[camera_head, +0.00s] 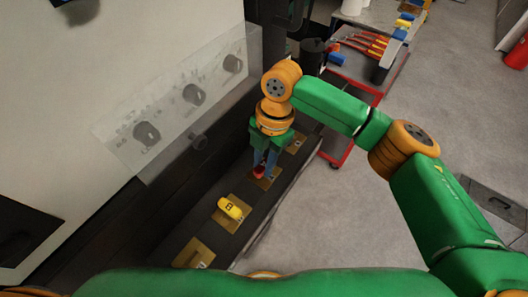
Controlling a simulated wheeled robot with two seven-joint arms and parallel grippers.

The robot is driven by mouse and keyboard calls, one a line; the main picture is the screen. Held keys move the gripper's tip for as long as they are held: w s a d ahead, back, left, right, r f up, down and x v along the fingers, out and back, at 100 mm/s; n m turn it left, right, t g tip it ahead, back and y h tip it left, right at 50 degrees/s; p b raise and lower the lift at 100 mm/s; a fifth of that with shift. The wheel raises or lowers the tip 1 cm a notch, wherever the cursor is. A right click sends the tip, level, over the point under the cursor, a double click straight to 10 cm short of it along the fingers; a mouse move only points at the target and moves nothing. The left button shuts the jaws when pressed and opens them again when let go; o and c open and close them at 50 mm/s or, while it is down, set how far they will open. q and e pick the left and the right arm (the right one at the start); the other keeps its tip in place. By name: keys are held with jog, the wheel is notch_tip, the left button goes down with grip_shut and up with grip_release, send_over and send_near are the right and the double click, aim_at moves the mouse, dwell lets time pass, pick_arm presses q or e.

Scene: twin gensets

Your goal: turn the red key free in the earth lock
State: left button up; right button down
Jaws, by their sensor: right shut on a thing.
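The red key (259,172) shows as a small red shape at one brass lock plate (264,184) on the dark ledge. My right gripper (261,163) points down over that plate, shut on the red key. The gripper and arm cover much of the key, so I cannot tell how far it is turned. I cannot read any label marking the earth lock. My left gripper is not in view.
A yellow key or tag (230,207) lies at a nearer brass plate. More brass plates (195,254) line the ledge. A clear panel with dark knobs (147,134) is on the left. A red cart (362,72) with tools stands behind. Grey floor is open at right.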

aim_at(262, 166)
jog(key=shift+n, duration=0.9)
jog(key=c, duration=0.6)
grip_release()
jog(key=p+v, duration=0.2)
jog(key=shift+s+a+r, duration=0.1)
jog(key=shift+a+r, duration=0.05)
jog(key=shift+r, duration=0.55)
jog(key=v, duration=0.4)
jog(key=shift+s+a+r, duration=0.1)
jog(key=shift+s+a, duration=0.15)
jog(key=shift+s, duration=0.05)
